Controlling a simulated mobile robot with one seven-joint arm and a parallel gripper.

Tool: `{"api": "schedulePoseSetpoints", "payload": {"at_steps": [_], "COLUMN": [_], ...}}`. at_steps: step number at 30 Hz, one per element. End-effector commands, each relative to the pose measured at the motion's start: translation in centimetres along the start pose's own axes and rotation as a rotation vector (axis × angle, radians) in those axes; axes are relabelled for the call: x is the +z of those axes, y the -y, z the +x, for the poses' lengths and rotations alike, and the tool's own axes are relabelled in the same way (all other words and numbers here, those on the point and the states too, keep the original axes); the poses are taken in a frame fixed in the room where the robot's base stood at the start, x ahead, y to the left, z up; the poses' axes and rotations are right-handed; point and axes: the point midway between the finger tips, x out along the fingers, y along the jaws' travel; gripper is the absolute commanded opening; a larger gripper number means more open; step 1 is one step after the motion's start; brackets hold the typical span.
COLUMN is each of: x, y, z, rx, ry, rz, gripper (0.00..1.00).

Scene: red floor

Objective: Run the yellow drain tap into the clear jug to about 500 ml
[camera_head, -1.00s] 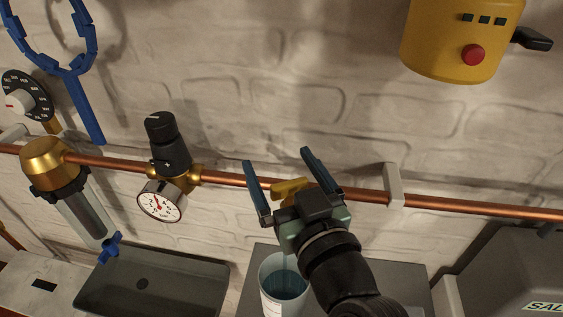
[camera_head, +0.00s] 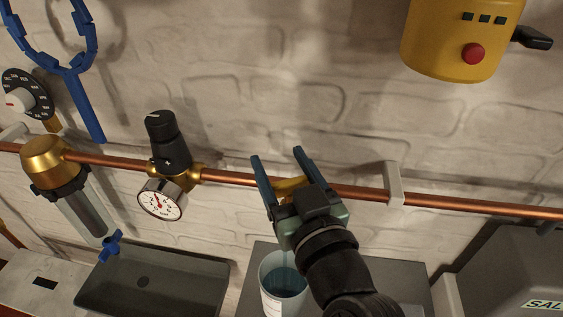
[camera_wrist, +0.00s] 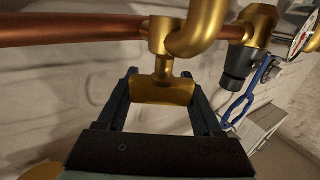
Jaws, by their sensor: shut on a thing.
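The yellow drain tap handle (camera_wrist: 163,91) sits between my gripper's two fingers in the wrist view, below its brass body on the copper pipe. My gripper (camera_head: 278,160) is shut on the handle. In the head view the handle (camera_head: 290,186) shows only partly, behind my gripper. The clear jug (camera_head: 268,270) stands below my gripper on a grey surface, with bluish water in it. My wrist covers its right side. I cannot read a level on the jug.
The copper pipe (camera_head: 460,207) runs across the wall, held by a pale bracket (camera_head: 394,184). A pressure gauge (camera_head: 160,200) and a filter housing (camera_head: 80,207) are to the left. A dark sink (camera_head: 150,285) lies below them. A yellow box (camera_head: 455,40) hangs upper right.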

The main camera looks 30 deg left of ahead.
Motion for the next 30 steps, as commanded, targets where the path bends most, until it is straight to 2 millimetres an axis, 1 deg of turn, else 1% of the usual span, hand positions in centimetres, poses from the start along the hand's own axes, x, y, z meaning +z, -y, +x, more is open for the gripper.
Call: {"api": "schedulePoseSetpoints", "payload": {"at_steps": [5,18,30], "x": [-0.1,-0.4,-0.3], "y": [0.0,-0.8,-1.2], "z": [0.0,-0.2,-0.3], "rx": [0.063,0.305,0.446], "ry": [0.003,0.005,0.005], "rz": [0.001,0.001,0.001], "gripper": [0.12,0.12,0.12]}}
